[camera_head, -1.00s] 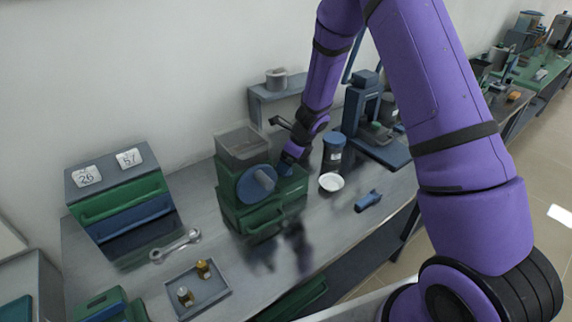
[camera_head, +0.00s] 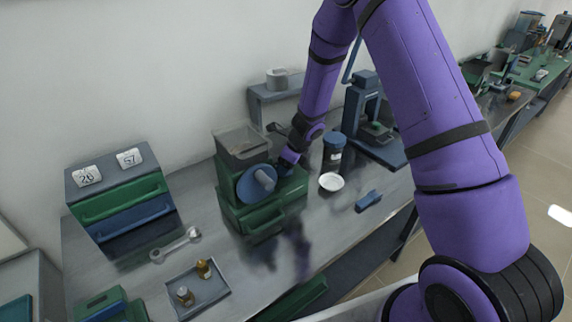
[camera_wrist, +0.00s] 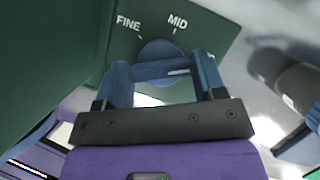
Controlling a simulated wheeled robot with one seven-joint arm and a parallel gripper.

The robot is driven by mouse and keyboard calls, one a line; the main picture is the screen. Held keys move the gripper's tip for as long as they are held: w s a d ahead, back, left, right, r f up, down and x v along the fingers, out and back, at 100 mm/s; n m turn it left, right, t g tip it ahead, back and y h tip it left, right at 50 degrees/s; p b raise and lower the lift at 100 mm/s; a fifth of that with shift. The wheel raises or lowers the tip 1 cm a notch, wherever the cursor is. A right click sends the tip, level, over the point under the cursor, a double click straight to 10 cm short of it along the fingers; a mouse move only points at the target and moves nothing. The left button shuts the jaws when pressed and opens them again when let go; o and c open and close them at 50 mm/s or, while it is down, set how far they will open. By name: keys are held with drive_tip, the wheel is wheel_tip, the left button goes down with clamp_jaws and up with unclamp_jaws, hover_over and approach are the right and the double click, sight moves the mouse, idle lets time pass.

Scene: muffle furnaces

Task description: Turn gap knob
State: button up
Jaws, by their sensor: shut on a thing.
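The green machine (camera_head: 232,207) stands on the bench with a clear hopper on top and a round blue disc with a grey handle on its front. The gap knob (camera_wrist: 160,50) is a round blue knob on the green side panel in the wrist view, with FINE at its upper left and MID at its upper right. My gripper (camera_wrist: 160,70) is shut on the knob, with blue fingers on both sides of it. A light pointer mark shows near the knob's right side, partly hidden by the fingers. In the head view my gripper (camera_head: 287,166) is at the machine's right side.
A blue jar (camera_head: 334,146) and a white dish (camera_head: 331,182) stand right of the machine. A blue handheld item (camera_head: 368,201), a wrench (camera_head: 176,245) and a tray (camera_head: 205,297) lie on the bench. A blue press (camera_head: 372,125) stands behind.

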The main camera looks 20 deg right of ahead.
drive_tip(key=n+g, duration=0.1)
drive_tip(key=n, duration=0.2)
drive_tip(key=n+g+y, duration=0.1)
drive_tip(key=n, duration=0.1)
drive_tip(key=shift+w+n, duration=0.15)
drive_tip(key=shift+n, duration=0.25)
drive_tip(key=n+g, duration=0.2)
drive_tip(key=n, duration=0.4)
drive_tip(key=shift+w, duration=0.1)
drive_tip(key=n+g, duration=0.1)
drive_tip(key=n, duration=0.2)
drive_tip(key=n+g+h, duration=0.1)
drive_tip(key=n, duration=0.2)
drive_tip(key=shift+w+n+h, duration=0.1)
drive_tip(key=shift+n+h, duration=0.2)
drive_tip(key=n+h, duration=0.1)
drive_tip(key=n, duration=0.1)
drive_tip(key=n+g, duration=0.1)
drive_tip(key=n, duration=0.2)
drive_tip(key=shift+a+h, duration=0.1)
drive_tip(key=shift+h, duration=0.3)
drive_tip(key=shift+n, duration=0.4)
drive_tip(key=o, duration=0.9)
